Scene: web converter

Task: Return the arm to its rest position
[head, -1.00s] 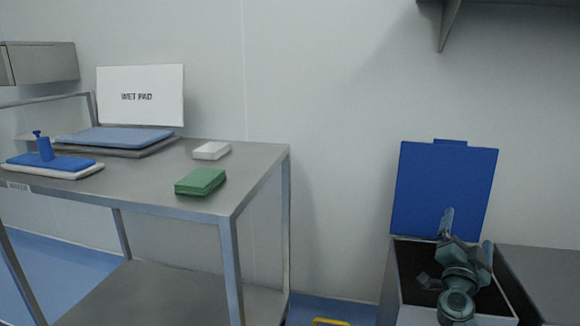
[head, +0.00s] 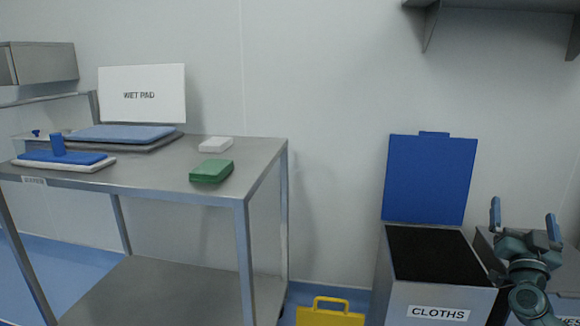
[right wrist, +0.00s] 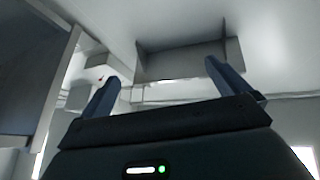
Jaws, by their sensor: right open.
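My right gripper (head: 524,215) is at the lower right of the head view, to the right of the open cloths bin. Its two blue-grey fingers point up and stand well apart, with nothing between them. In the right wrist view the gripper (right wrist: 158,85) is also open and empty, with a pale wall or ceiling and grey box shapes beyond it. My left gripper is in neither view.
The cloths bin (head: 440,283) has its blue lid (head: 429,180) raised. A second bin stands partly behind my arm. A steel table (head: 150,180) at left carries a green cloth stack (head: 211,172) and a white block (head: 216,144). A yellow sign (head: 330,314) stands on the floor.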

